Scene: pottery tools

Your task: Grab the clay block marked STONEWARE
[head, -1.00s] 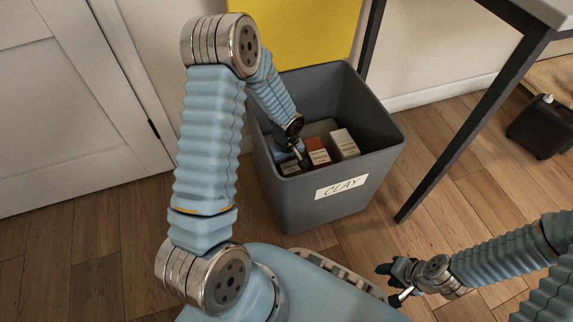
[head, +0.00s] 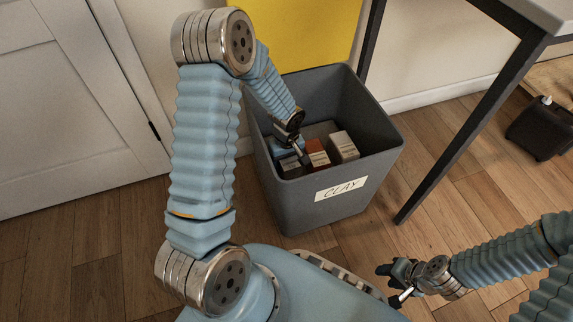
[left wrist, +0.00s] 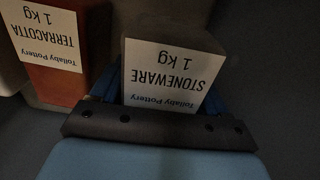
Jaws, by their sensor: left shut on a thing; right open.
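The grey clay block with the white STONEWARE label (left wrist: 172,78) fills the middle of the left wrist view. In the head view it is the left block (head: 290,166) in the bin, partly hidden by my left gripper (head: 298,156). My left gripper is shut on this block, reaching down inside the grey bin (head: 342,204) labelled CLAY. I cannot tell whether the block touches the bin floor. My right gripper (head: 392,284) is open and empty, low at the lower right, outside the bin.
A reddish TERRACOTTA block (head: 317,154) stands right beside the held block. A pale block (head: 343,147) stands right of that. The bin walls surround them closely. A table leg (head: 455,135) stands right of the bin. A dark case (head: 541,127) is farther right.

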